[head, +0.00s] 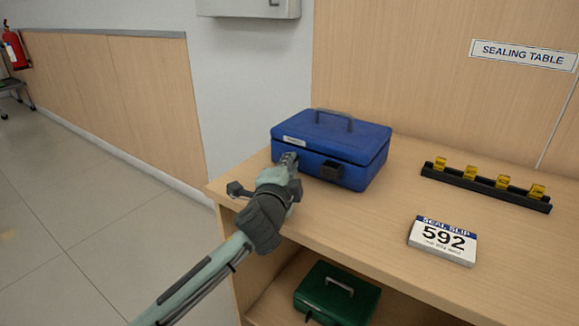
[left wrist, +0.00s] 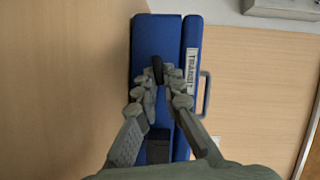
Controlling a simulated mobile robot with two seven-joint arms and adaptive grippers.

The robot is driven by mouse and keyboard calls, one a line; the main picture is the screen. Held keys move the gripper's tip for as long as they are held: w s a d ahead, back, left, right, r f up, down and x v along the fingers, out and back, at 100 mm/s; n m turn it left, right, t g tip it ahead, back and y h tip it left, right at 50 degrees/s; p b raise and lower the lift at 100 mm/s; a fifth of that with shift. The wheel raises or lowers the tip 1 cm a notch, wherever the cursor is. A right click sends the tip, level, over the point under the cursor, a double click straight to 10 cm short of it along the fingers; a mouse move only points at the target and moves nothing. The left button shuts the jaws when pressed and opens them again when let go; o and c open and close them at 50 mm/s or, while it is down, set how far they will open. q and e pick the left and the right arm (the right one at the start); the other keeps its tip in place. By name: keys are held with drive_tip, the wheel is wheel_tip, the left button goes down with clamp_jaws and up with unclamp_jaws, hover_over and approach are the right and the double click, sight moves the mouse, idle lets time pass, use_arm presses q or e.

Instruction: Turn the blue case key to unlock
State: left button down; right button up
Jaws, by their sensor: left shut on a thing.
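The blue case (head: 335,139) stands closed on the wooden table, with its grey handle (head: 333,117) on the lid. It also shows in the left wrist view (left wrist: 152,42), turned sideways, with a white label reading TRANSIT (left wrist: 193,68). My left gripper (head: 289,160) is at the front face of the case, left of a black latch block (head: 331,171). In the left wrist view its fingers (left wrist: 158,76) are shut on a small black key (left wrist: 157,68) at the case front. The fingers hide part of the key and the lock. My right gripper is not in view.
A black rack with several yellow tags (head: 485,187) lies at the back right. A seal slip sign reading 592 (head: 442,240) lies on the tabletop. A green case (head: 337,293) sits on the shelf below. The tabletop right of the blue case is mostly clear.

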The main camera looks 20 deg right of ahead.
use_arm(q)
drive_tip(key=shift+f+m+b, duration=0.1)
drive_tip(key=shift+m+b, duration=0.2)
drive_tip(key=shift+m, duration=0.4)
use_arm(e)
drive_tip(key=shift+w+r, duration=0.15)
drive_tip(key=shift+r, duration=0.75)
use_arm(q)
drive_tip(key=c, duration=1.6)
unclamp_jaws()
drive_tip(key=shift+c, duration=0.2)
drive_tip(key=shift+s, duration=0.1)
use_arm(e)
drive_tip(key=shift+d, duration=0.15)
use_arm(q)
drive_tip(key=v, duration=1.2)
drive_tip(key=shift+f, duration=0.25)
